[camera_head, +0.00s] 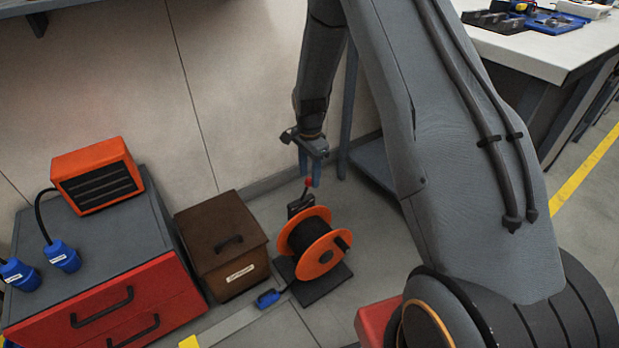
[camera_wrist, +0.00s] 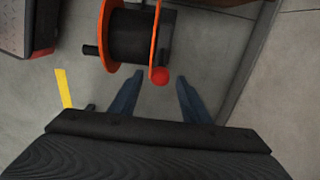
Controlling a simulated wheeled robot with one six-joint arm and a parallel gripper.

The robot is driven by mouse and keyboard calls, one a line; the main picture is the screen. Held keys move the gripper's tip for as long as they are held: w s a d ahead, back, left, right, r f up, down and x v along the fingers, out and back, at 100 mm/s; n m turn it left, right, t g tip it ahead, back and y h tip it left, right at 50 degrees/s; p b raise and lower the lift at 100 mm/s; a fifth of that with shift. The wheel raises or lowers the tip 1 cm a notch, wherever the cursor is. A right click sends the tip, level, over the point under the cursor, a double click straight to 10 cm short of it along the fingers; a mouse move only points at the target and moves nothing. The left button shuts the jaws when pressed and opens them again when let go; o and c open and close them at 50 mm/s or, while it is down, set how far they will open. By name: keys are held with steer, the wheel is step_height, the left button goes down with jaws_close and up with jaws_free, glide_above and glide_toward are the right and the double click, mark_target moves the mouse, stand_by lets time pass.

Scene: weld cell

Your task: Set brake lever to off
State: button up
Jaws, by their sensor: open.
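The brake lever (camera_head: 306,188) is a short lever with a red knob, standing at the back of an orange cable reel (camera_head: 318,243) on the floor. In the wrist view its round red knob (camera_wrist: 160,76) shows between and just beyond my fingertips, beside the reel's orange flange (camera_wrist: 154,40). My gripper (camera_head: 309,182) hangs over the lever with its fingers pointing down. In the wrist view my gripper (camera_wrist: 158,82) is open, with one blue-grey finger on each side of the knob. I cannot tell whether either finger touches it. The lever's shaft is mostly hidden in the wrist view.
A brown lidded box (camera_head: 222,245) stands left of the reel. A red-fronted drawer cabinet (camera_head: 108,300) carries an orange heater-like unit (camera_head: 97,176) and blue plugs (camera_head: 62,256). A wall is behind, and a white-topped workbench (camera_head: 540,50) stands at the upper right.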

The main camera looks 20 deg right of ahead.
steer(key=shift+f, duration=0.6)
jaws_close()
